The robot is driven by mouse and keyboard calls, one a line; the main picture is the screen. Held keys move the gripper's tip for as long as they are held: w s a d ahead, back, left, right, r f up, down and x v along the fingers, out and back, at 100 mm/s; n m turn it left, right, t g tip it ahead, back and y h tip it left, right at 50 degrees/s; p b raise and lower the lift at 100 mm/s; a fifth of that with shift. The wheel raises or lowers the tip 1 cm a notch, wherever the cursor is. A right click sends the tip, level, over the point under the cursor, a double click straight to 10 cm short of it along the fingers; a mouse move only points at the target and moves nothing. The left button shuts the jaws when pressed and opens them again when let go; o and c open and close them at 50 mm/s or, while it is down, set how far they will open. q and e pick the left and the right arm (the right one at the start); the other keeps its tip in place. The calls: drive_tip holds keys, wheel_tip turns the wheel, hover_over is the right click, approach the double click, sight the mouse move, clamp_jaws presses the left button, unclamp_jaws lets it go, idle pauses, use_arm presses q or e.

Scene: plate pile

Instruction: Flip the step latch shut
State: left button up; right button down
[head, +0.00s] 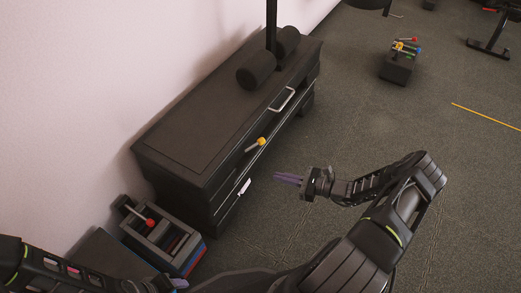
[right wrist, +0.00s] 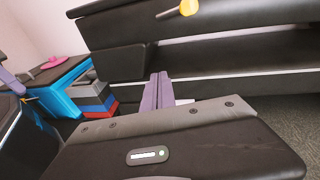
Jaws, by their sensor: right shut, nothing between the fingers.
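The step is a long dark padded bench-like unit (head: 215,115) against the wall. A short lever with a yellow knob (head: 258,143), seemingly the latch, sticks out from its front side; the knob also shows at the top of the right wrist view (right wrist: 189,7). My right gripper (head: 288,178) has its purple fingers together and empty, in front of the unit and to the right of the knob, apart from it. In the right wrist view its fingers (right wrist: 160,92) point at the unit's lower front. Only a purple tip of my left gripper (head: 178,283) shows at the bottom edge.
A silver handle (head: 282,100) sits on the unit's front, and dark rollers (head: 257,70) stand at its far end. A small rack with a red knob (head: 150,222) stands at the near end. Another block with coloured knobs (head: 398,65) is farther off.

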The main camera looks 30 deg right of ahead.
sight(254, 146)
drive_tip(key=d+r+m+t+h, duration=0.1)
drive_tip(key=d+m+t, duration=0.1)
drive_tip(key=d, duration=0.4)
drive_tip(key=shift+s+r+t, duration=0.25)
drive_tip(key=shift+r+t, duration=0.05)
drive_tip(key=shift+r, duration=0.1)
drive_tip(key=shift+w, duration=0.1)
drive_tip(key=w+a+r+b, duration=0.2)
drive_tip(key=w+a, duration=0.3)
drive_tip(key=w, duration=0.4)
drive_tip(key=shift+w+a+r+b, duration=0.25)
drive_tip(key=shift+r+b, duration=0.1)
drive_tip(key=shift+r, duration=0.4)
